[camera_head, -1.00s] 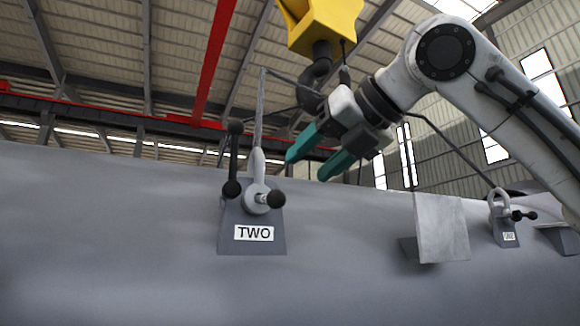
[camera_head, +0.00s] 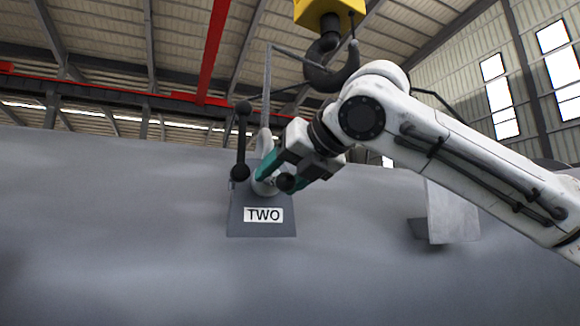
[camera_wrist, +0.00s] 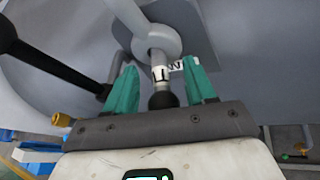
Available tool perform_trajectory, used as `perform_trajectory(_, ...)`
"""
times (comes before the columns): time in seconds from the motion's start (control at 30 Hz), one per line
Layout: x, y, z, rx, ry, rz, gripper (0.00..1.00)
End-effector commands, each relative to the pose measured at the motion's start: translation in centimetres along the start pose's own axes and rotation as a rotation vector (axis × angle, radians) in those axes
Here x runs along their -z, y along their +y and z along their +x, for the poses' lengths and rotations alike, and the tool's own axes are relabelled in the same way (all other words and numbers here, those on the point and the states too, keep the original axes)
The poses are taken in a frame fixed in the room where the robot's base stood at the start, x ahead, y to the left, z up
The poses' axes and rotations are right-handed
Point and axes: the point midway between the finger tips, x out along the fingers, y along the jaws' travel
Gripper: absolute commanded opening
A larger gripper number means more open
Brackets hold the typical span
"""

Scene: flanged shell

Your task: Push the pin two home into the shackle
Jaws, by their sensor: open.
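The shackle (camera_head: 264,145) stands on the plate marked TWO (camera_head: 262,228); its pale eye (camera_wrist: 155,40) shows in the wrist view. Pin two has a dark ball end (camera_head: 286,182). In the wrist view its pale shank (camera_wrist: 156,62) runs from the shackle eye towards me, and its dark ball (camera_wrist: 163,99) lies between my fingers. My gripper (camera_head: 280,172) is open, with one teal finger on either side of the pin (camera_wrist: 160,64). No finger clearly touches the pin. How deep the pin sits is hidden.
A dark bar with ball ends (camera_head: 241,140) stands just left of the shackle and crosses the left of the wrist view (camera_wrist: 50,65). A crane hook (camera_head: 332,75) hangs above, with a thin line to the shackle. A grey plate (camera_head: 452,212) projects at the right.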

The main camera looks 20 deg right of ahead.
Motion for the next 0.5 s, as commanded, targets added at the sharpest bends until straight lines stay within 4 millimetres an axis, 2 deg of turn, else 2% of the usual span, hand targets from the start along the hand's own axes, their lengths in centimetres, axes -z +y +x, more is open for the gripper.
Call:
perform_trajectory(0.23,0.01,-0.01,0.09,0.0,0.0,0.001,0.55)
perform_trajectory(0.5,0.01,-0.02,0.07,0.0,0.0,0.001,0.3)
